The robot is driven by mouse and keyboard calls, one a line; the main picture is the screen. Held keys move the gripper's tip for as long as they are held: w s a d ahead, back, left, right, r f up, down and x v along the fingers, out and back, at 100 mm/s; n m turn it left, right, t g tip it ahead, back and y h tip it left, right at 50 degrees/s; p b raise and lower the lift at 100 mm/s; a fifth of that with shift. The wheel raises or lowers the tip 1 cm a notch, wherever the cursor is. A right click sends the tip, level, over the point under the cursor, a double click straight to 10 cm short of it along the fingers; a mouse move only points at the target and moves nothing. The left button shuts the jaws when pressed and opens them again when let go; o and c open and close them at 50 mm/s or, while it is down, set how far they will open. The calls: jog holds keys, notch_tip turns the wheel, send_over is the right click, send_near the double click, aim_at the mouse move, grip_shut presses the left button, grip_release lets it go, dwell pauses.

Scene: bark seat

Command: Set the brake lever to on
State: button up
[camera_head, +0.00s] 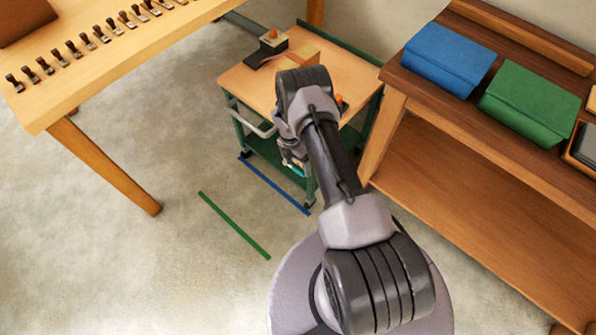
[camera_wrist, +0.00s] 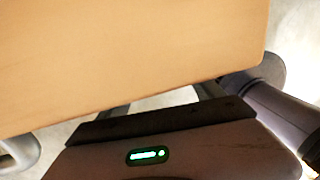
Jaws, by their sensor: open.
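The green cart (camera_head: 241,127) with a light wooden top stands at the centre of the head view. I cannot make out a brake lever for certain. A small orange part (camera_head: 340,101) shows at the top's right side, mostly hidden behind my arm. My gripper (camera_head: 293,160) is at the cart's near side, below the level of the top, largely hidden by my arm. In the wrist view the wooden top (camera_wrist: 130,60) fills the upper part, and the spread fingers of my gripper (camera_wrist: 162,103) run under its edge. No held object shows between them.
A workbench (camera_head: 130,38) is left; a shelf with blue (camera_head: 450,58) and green (camera_head: 530,103) boxes is right. Floor at left is clear, with tape lines.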

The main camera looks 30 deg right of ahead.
jog(key=shift+s+f, duration=0.2)
jog(key=shift+f, duration=0.8)
jog(key=shift+c, duration=0.5)
grip_shut()
